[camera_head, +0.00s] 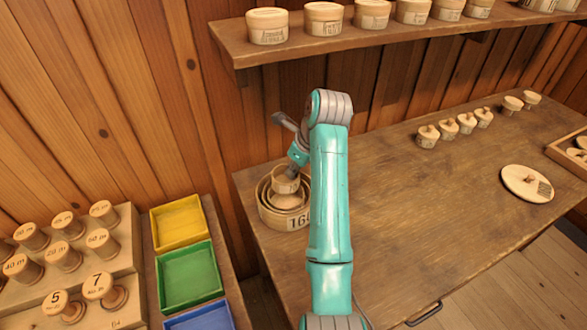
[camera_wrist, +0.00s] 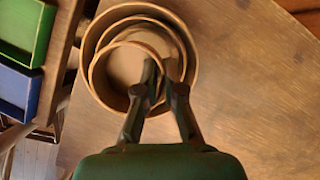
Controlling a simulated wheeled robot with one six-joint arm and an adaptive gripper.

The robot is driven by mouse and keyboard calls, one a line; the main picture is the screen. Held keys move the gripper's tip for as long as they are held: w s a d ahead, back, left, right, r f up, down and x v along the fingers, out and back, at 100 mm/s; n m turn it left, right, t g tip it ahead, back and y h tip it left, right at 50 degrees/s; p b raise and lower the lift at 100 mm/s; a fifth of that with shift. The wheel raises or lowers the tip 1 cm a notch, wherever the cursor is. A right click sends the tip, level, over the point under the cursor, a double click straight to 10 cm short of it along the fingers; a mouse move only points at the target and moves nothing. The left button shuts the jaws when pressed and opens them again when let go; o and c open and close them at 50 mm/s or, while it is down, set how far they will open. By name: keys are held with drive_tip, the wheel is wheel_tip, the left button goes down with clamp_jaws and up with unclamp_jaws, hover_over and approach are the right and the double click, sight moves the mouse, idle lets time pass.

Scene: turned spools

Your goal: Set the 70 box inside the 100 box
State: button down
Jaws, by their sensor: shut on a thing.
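My gripper (camera_head: 293,168) is shut on the wall of a small round open wooden box (camera_head: 284,184). In the wrist view, my fingers (camera_wrist: 163,82) pinch its right side and the small box (camera_wrist: 97,82) appears upright and empty. It is over a nest of larger round boxes. The outermost box (camera_head: 268,218) has a label starting "16"; my arm covers the rest. Another ring (camera_wrist: 110,38) shows inside the outer rim (camera_wrist: 192,62). No 70 or 100 mark is readable, and I cannot tell whether the held box touches the boxes below.
The nest stands on the wooden bench (camera_head: 410,240) near its left end. A round lid (camera_head: 526,183) and several small knobbed lidded boxes (camera_head: 427,136) lie to the right. Yellow (camera_head: 179,223), green (camera_head: 189,275) and blue (camera_head: 203,318) trays are at left. A shelf (camera_head: 330,43) hangs above.

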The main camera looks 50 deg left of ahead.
sight(296, 177)
drive_tip(key=shift+f, duration=2.3)
idle(1.0)
drive_tip(key=c, duration=1.2)
unclamp_jaws()
drive_tip(key=o, duration=0.4)
drive_tip(key=shift+r, duration=0.9)
drive_tip(key=shift+r, duration=3.4)
